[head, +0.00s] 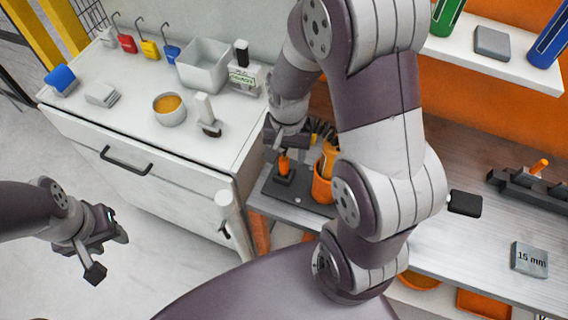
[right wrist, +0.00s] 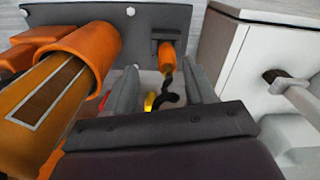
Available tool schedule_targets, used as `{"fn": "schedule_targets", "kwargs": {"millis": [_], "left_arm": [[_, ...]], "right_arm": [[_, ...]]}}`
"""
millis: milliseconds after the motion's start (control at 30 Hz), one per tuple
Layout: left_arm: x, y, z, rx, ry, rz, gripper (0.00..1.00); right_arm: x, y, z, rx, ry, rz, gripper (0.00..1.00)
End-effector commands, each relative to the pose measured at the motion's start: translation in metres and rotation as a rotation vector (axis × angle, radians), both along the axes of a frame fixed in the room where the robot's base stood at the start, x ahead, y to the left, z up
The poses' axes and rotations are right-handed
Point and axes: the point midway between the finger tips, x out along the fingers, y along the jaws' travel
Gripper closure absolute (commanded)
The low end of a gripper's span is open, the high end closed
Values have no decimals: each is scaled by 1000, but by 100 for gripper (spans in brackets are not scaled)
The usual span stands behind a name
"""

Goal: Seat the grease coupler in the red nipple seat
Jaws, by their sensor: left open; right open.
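An orange coupler-like piece (head: 284,164) stands upright in a small dark holder on a dark plate (head: 309,200) on the bench. In the right wrist view the orange piece (right wrist: 167,56) sits in its holder, with a dark curly hose (right wrist: 168,92) at it. My right gripper (head: 281,146) is just above it, open; its fingers (right wrist: 163,88) are apart on either side of the hose, holding nothing visible. My left gripper (head: 108,254) is open and empty over the floor at left. I cannot make out a red nipple seat.
An orange cup (head: 323,188) holding an orange tool (right wrist: 50,95) stands right beside the holder. A white cabinet (head: 160,185) with a bin, a bowl and small tools stands at left. A 15 mm block (head: 529,260) and a dark rack (head: 530,188) lie at right.

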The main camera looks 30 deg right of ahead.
Motion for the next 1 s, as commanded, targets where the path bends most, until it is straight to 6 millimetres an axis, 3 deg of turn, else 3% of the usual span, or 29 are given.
{"fn": "schedule_targets", "kwargs": {"millis": [333,600,633,800,1000], "left_arm": [[0,0,5,0,-1,0,57],[0,0,4,0,-1,0,57],[0,0,4,0,-1,0,57],[0,0,4,0,-1,0,57],[0,0,5,0,-1,0,57]], "right_arm": [[4,6,-54,0,4,1,45],[5,6,-62,0,-3,2,45],[5,6,-62,0,-3,2,49],[5,6,-61,0,-2,2,100],[5,6,-61,0,-3,2,100]]}}
